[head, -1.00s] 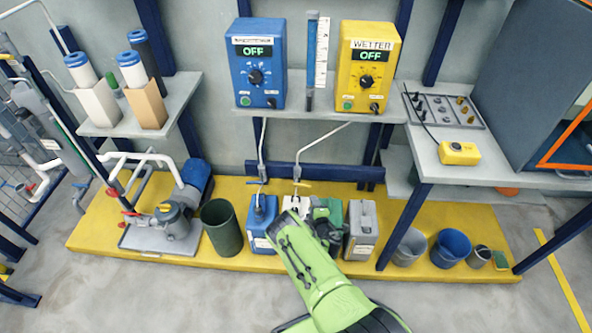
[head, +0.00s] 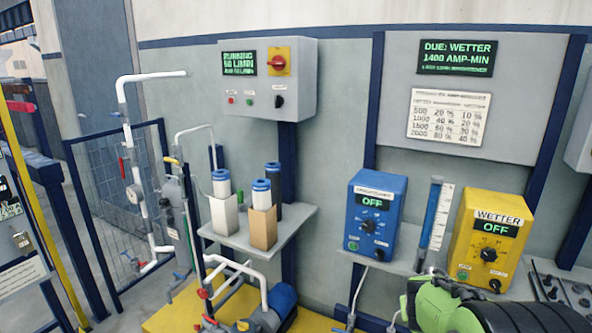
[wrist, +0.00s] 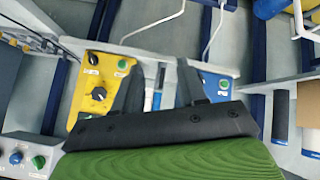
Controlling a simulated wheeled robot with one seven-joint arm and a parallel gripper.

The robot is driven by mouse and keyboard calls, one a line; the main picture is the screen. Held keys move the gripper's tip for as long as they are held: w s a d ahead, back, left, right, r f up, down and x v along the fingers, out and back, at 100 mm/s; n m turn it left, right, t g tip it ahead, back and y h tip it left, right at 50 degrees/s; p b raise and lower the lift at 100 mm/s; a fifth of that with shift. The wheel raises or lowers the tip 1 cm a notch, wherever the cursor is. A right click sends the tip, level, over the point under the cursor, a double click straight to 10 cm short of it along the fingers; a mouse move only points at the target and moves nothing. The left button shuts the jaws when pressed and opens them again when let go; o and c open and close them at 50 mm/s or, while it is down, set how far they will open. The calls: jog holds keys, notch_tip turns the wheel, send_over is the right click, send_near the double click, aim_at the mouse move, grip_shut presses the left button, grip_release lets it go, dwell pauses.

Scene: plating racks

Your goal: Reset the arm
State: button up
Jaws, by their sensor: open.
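My gripper (wrist: 159,72) shows in the wrist view as two dark fingers set apart, with nothing between them. The green arm (head: 450,306) enters the head view at the bottom right, in front of the shelf below the yellow WETTER box (head: 491,240). The gripper's fingers cannot be made out in the head view. In the wrist view the yellow box (wrist: 97,92) lies left of the fingers and the blue box (wrist: 216,86) is partly behind the right finger. Both boxes read OFF in the head view.
The blue dosing box (head: 375,218) and a sight tube (head: 430,215) stand on the shelf. Filter cartridges (head: 262,211) stand on a shelf to the left. A control box (head: 268,80) and a DUE: WETTER display (head: 456,58) are on the wall above.

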jog(key=s+a+r+g+y, duration=0.1)
jog(key=s+a+r, duration=0.25)
jog(key=s, duration=0.65)
jog(key=s+a+r+n+y, duration=0.1)
jog(key=s+a+r+y, duration=0.1)
jog(key=s+a, duration=0.5)
jog(key=s+a+r+g+y, duration=0.1)
jog(key=s+a+r, duration=0.1)
jog(key=s, duration=1)
notch_tip(320, 180, up, 13)
jog(key=w+p, duration=0.1)
jog(key=p, duration=1.2)
jog(key=shift+a, duration=0.1)
